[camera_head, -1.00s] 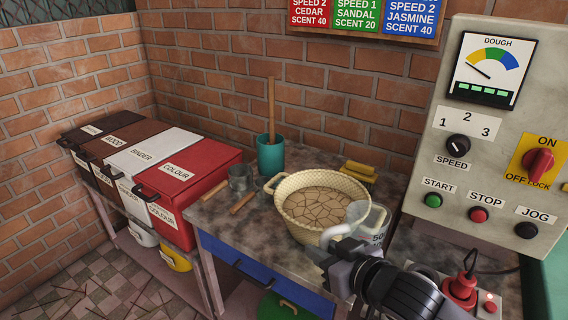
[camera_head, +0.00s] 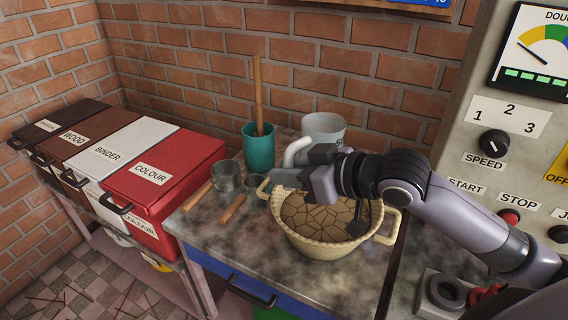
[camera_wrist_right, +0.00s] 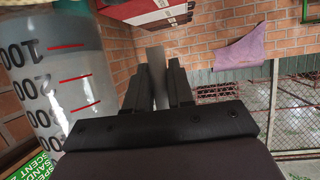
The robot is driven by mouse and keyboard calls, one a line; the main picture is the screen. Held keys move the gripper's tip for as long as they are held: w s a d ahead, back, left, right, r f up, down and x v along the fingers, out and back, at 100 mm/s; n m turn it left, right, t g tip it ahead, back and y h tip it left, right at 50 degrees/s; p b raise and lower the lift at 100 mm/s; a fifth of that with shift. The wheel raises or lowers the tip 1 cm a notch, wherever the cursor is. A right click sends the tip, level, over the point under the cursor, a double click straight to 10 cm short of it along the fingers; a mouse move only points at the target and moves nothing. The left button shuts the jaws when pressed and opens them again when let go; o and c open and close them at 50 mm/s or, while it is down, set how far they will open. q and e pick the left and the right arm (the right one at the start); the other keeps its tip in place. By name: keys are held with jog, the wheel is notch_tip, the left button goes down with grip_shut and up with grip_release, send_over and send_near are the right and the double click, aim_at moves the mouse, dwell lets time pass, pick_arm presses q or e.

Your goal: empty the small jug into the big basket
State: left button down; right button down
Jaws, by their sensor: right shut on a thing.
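The small jug (camera_head: 326,126) is a pale grey vessel with a white handle (camera_head: 298,150). In the head view it looks roughly upright, behind the big basket and seemingly raised. My right gripper (camera_head: 288,178) is shut on the jug, at its handle, and crosses over the basket. In the right wrist view the jug (camera_wrist_right: 62,75) stands left of the fingers (camera_wrist_right: 158,88), translucent with red marks and numbers; its contents are unclear. The big basket (camera_head: 313,246) is cream, woven and two-handled, with a brown cracked-patterned inside. It stands on the worktop. My left gripper is out of view.
A teal pot (camera_head: 259,150) with a wooden stick stands at the back. Two metal scoops (camera_head: 227,177) with wooden handles lie left of the basket. Labelled bins (camera_head: 165,180) line the left side. A control panel (camera_head: 490,95) rises at the right. The worktop's front left is bare.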

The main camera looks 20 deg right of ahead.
aim_at(343, 127)
jog(key=shift+s+a+r+m, duration=0.1)
jog(key=shift+s+r+m, duration=0.05)
jog(key=shift+r+m, duration=0.2)
jog(key=r+m+y+b, duration=0.1)
jog(key=r+m, duration=0.1)
jog(key=r+m+y+b, duration=0.1)
jog(key=m+y+b, duration=0.1)
jog(key=m, duration=0.1)
jog(key=r+m+t+y+b, duration=0.1)
jog(key=r+m+y+b, duration=0.1)
jog(key=m, duration=0.1)
jog(key=shift+d+r, duration=0.35)
jog(key=shift+d, duration=0.05)
jog(key=shift+w+d+f+m+t+y+b, duration=0.1)
jog(key=shift+w+d+m+t+y+b, duration=0.3)
jog(key=shift+d+m, duration=0.9)
jog(key=shift+w+d+m+t+y, duration=0.15)
jog(key=shift+w+d+m+t, duration=0.5)
jog(key=shift+d+m, duration=0.65)
jog(key=shift+w+d+f+m+t+y+b, duration=0.1)
jog(key=shift+w+d+m+t+y+b, duration=0.3)
jog(key=shift+d+m, duration=0.9)
jog(key=shift+w+a+r+m, duration=0.15)
jog(key=shift+a+m, duration=0.15)
jog(key=shift+m, duration=0.15)
jog(key=shift+w+d+r+m+t+h+p, duration=0.1)
jog(key=shift+w+d+m+t+h+p, duration=0.15)
jog(key=shift+d+m+t+p, duration=0.25)
jog(key=shift+d, duration=0.1)
